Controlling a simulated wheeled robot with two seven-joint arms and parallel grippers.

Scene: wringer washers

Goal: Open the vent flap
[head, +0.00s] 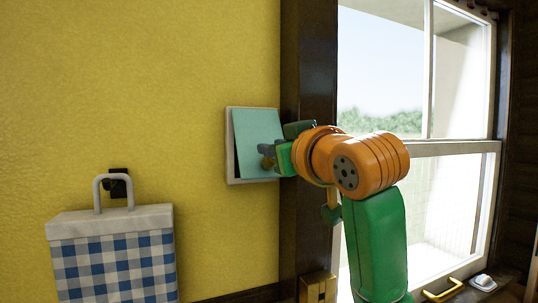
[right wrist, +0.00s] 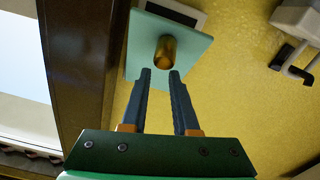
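The vent flap (head: 258,132) is a teal panel in a white frame (head: 231,160) on the yellow wall. It stands ajar, with a dark gap along its left side. In the right wrist view the flap (right wrist: 143,50) is tilted away from its frame (right wrist: 180,10), and a round brass knob (right wrist: 166,52) sits on its face. My right gripper (head: 268,157) is at the flap's lower right. In its wrist view the two dark fingers (right wrist: 160,74) are apart, with the knob just beyond their tips; I cannot tell if they touch it. My left gripper is out of view.
A dark wooden post (head: 305,220) and a bright window (head: 385,60) stand right of the vent. A blue checked bag (head: 115,265) hangs from a dark hook (head: 118,180) at the lower left. The wall between bag and vent is bare.

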